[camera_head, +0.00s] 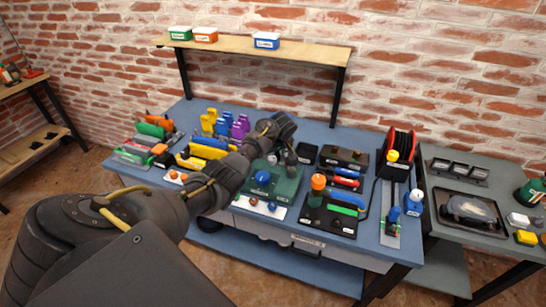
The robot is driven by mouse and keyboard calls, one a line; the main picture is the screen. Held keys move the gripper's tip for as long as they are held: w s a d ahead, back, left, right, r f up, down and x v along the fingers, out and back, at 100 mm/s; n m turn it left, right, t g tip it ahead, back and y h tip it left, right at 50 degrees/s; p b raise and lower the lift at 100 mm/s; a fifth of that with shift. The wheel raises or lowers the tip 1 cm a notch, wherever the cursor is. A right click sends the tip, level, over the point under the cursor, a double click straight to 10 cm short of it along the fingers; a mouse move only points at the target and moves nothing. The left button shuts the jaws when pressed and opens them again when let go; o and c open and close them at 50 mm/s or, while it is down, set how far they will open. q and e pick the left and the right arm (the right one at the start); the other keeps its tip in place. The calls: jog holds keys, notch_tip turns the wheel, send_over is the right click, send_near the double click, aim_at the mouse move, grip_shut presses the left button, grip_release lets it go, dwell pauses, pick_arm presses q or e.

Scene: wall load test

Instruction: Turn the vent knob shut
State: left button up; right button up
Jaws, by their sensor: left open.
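My left arm comes in from the lower left and reaches over the blue workbench (232,108). My left gripper (283,158) is open and hangs over the middle of the bench, near the back of a green plate (285,188). A round blue knob-like part (262,178) sits on this plate, just in front of and left of the gripper. I cannot tell for sure whether it is the vent knob or how far it is turned. My forearm and wrist hide part of the bench. My right gripper is not in view.
An orange-topped bottle (317,188) and a black tray (330,222) stand right of the plate. Yellow, blue and purple bins (224,124) stand behind my forearm. A red cable reel (398,145) stands at the right end. A wooden shelf (300,51) spans above the bench.

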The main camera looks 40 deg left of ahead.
aim_at(272, 158)
pick_arm(q)
jog(key=shift+b+x, duration=0.3)
jog(key=shift+x, duration=1.55)
jog(key=c, duration=1)
